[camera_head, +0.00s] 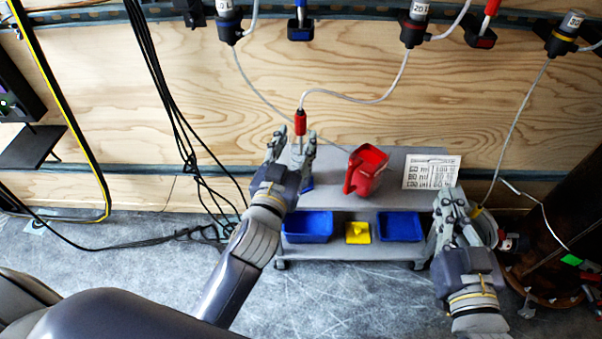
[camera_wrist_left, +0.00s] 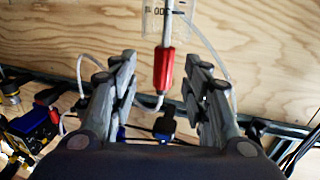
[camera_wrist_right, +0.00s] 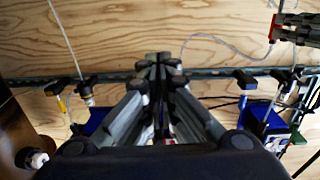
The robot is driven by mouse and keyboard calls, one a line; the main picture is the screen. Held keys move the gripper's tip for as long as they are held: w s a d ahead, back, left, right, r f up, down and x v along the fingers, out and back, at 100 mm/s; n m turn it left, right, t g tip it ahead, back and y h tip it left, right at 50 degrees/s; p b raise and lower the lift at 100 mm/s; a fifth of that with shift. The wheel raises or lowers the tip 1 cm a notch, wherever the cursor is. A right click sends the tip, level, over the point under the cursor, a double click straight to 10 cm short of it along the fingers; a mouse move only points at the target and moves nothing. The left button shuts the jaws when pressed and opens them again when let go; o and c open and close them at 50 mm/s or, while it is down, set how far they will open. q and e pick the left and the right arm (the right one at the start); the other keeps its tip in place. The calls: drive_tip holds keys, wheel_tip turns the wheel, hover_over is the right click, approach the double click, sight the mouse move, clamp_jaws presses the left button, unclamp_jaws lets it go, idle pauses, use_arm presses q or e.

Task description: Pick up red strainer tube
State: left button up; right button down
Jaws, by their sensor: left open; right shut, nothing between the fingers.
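The red strainer tube has a red grip (camera_head: 300,122) with a thin metallic tube below it and a white hose at its top. It hangs upright above the left part of the grey cart. My left gripper (camera_head: 293,143) is open just below the red grip in the head view, with its fingers on either side of the thin tube. In the left wrist view the red grip (camera_wrist_left: 163,70) appears between the open fingers, with a gap on both sides. I cannot tell its exact depth between them. My right gripper (camera_head: 453,201) is shut and empty at the cart's right side.
The grey cart (camera_head: 330,198) carries a red jug (camera_head: 366,171) and a printed sheet (camera_head: 431,172). Its lower shelf holds blue bins (camera_head: 307,227) (camera_head: 400,227) and a yellow item (camera_head: 357,233). Black cables (camera_head: 180,120) hang at left. A brown cylinder (camera_head: 570,220) stands at right.

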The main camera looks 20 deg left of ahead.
sight(299, 128)
use_arm(q)
drive_tip(key=shift+w+a+r, duration=0.1)
drive_tip(key=shift+w, duration=0.7)
drive_tip(key=w, duration=0.1)
drive_tip(key=w+b, duration=0.1)
drive_tip(key=w, duration=0.1)
drive_tip(key=shift+a+r, duration=0.15)
drive_tip(key=shift+a, duration=0.05)
drive_tip(key=shift+w, duration=0.6)
use_arm(e)
drive_tip(key=r, duration=0.1)
drive_tip(key=r+t, duration=0.1)
drive_tip(key=r, duration=0.1)
drive_tip(key=r+t+y, duration=0.1)
drive_tip(key=shift+s+a+r, duration=0.1)
drive_tip(key=shift+a+r, duration=0.2)
drive_tip(key=shift+r, duration=0.05)
use_arm(q)
drive_tip(key=shift+c, duration=0.6)
clamp_jaws()
